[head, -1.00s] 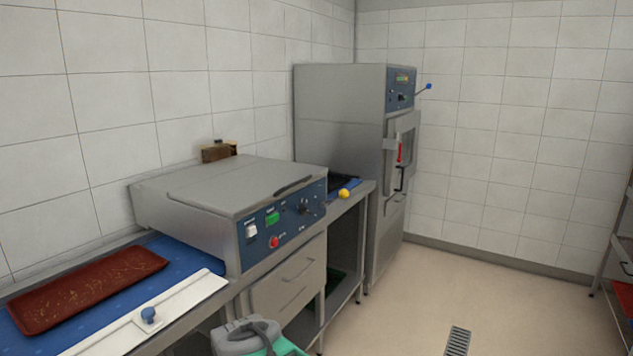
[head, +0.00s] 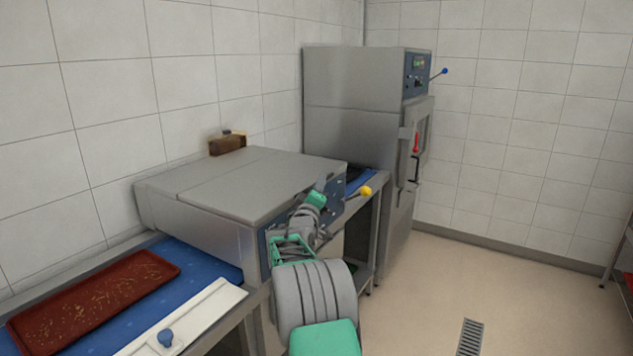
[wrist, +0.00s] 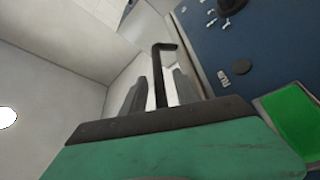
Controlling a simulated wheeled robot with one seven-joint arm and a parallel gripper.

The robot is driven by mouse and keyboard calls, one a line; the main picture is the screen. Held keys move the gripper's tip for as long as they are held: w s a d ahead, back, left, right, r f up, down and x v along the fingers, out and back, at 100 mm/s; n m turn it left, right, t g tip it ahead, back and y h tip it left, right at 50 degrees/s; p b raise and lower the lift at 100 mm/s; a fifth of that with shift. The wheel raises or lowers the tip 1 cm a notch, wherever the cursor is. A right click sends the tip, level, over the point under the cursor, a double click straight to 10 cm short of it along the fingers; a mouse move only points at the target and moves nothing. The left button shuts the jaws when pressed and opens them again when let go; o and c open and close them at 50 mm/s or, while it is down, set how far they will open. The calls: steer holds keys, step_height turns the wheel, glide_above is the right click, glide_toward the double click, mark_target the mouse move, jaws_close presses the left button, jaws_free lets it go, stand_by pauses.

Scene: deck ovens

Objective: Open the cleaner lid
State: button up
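The cleaner is a low grey steel box on the counter. Its flat lid (head: 235,185) is down. My gripper (head: 321,186) is at the right end of the cleaner's front edge, over its blue control panel (head: 342,200), and hides much of it. In the wrist view, my gripper (wrist: 160,82) has its two grey fingers apart, one on each side of the dark lid handle (wrist: 161,56). Gaps show between the handle and the fingers. The blue panel (wrist: 212,45) with its knob and green display is to the right in that view.
A reddish-brown tray (head: 95,300) lies on the blue surface left of the cleaner. A tall steel oven (head: 350,105) stands behind and to the right. A small brown box (head: 227,144) is by the wall. The floor (head: 420,300) to the right is clear.

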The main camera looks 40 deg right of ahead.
steer(key=shift+w+d+r, duration=0.1)
steer(key=shift+w+d, duration=0.25)
jaws_close()
stand_by(1.2)
